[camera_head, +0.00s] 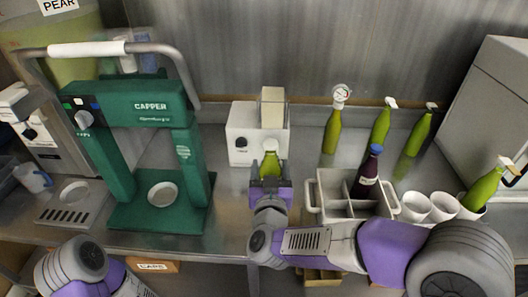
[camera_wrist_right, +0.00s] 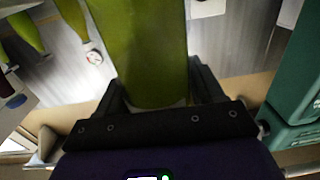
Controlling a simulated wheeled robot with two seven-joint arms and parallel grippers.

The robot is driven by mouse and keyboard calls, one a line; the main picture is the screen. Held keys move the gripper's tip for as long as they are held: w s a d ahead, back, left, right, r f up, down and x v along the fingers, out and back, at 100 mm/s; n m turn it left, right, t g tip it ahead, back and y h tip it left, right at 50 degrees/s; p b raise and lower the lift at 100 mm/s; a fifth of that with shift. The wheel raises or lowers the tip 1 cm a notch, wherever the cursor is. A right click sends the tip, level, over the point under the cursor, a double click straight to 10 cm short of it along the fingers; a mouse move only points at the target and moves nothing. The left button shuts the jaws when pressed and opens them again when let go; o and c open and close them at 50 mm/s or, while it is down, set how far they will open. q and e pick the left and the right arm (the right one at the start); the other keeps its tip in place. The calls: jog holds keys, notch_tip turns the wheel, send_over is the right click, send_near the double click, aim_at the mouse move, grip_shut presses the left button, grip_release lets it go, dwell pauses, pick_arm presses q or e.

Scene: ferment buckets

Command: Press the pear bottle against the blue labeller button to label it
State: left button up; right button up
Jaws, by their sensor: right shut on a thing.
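The white labeller (camera_head: 243,120) stands at the back of the steel counter, with a pale label roll on top and a dark knob on its front left. My right gripper (camera_head: 270,172) is shut on a green bottle (camera_head: 271,160), held close in front of the labeller. In the right wrist view the bottle (camera_wrist_right: 140,50) fills the space between the fingers. I cannot tell whether it touches the labeller. The blue button does not show; the bottle and gripper cover that part of the front. Only a link of my left arm shows, at the bottom left.
A green capper (camera_head: 150,112) stands left of the labeller. A grey divided crate (camera_head: 328,190) with a dark bottle (camera_head: 368,172) is at the right, beside white cups (camera_head: 416,206). Several green bottles (camera_head: 332,130) stand behind it. A "PEAR" bucket (camera_head: 65,40) is at the back left.

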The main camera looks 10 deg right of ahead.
jog(key=shift+w+r, duration=0.1)
jog(key=shift+w, duration=0.15)
jog(key=shift+d+x, duration=0.15)
jog(key=shift+x, duration=2.75)
jog(key=shift+d+x, duration=0.15)
jog(key=shift+x, duration=2.75)
jog(key=shift+w+d+r, duration=0.15)
jog(key=shift+w+d, duration=0.1)
jog(key=shift+w, duration=0.45)
jog(key=shift+s, duration=0.1)
jog(key=shift+v, duration=2.5)
jog(key=shift+a, duration=0.2)
